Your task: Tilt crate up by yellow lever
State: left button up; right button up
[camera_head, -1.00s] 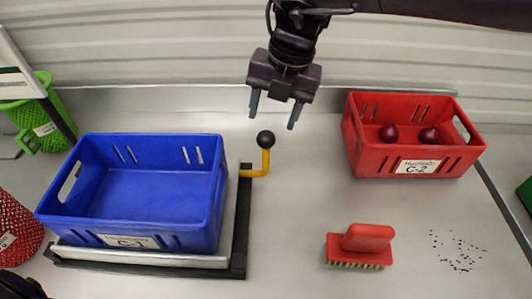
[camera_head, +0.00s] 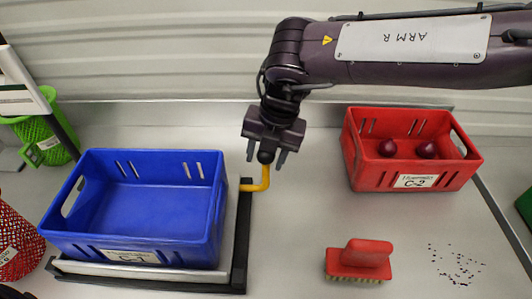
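The blue crate (camera_head: 140,215) labelled C-1 is empty and sits on a dark tilting frame (camera_head: 240,235) at the left. The yellow lever (camera_head: 264,180) rises from the right side of the frame and ends in a black ball knob (camera_head: 265,157). My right gripper (camera_head: 265,158) is over the knob, pointing down, with its fingers apart on either side of it. I cannot tell whether they touch the knob. My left gripper is not clearly in view; only a dark part shows at the bottom left corner.
A red crate (camera_head: 375,180) labelled C-2 holds two dark red onions (camera_head: 426,149) at the right. A red brush (camera_head: 360,260) lies in front of it, beside scattered dark specks (camera_head: 458,265). Green (camera_head: 48,140) and red (camera_head: 15,240) mesh baskets stand at the far left.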

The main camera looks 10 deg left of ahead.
grip_shut()
jog(key=s+d+r+t+b, duration=0.1)
jog(key=s+r+t+b, duration=0.2)
jog(key=r, duration=0.4)
jog(key=shift+s+t+y+b, duration=0.4)
jog(key=shift+s+t, duration=0.1)
jog(key=shift+s, duration=0.55)
jog(key=shift+o, duration=0.3)
grip_release()
jog(key=shift+o, duration=1.1)
jog(key=shift+s+d, duration=0.1)
jog(key=shift+s, duration=0.1)
jog(key=shift+r, duration=0.1)
